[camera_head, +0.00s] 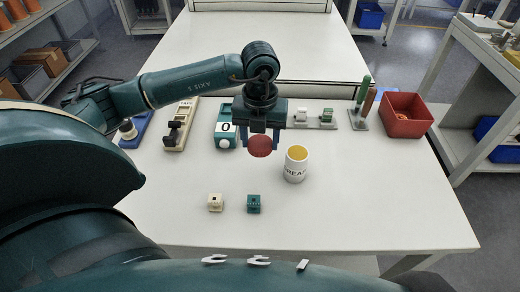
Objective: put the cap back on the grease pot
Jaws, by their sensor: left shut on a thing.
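My left gripper (260,138) reaches over the table from the left and points down. It is shut on a round dark red cap (260,147), held above the table. The grease pot (295,168) is a white cylinder with dark lettering, standing upright just right of and nearer than the cap. Its top is open and shows yellow inside. The cap is apart from the pot. My right gripper is not in view.
A cream connector block (215,203) and a teal one (253,204) lie in front on the white table (350,220). The front right is clear.

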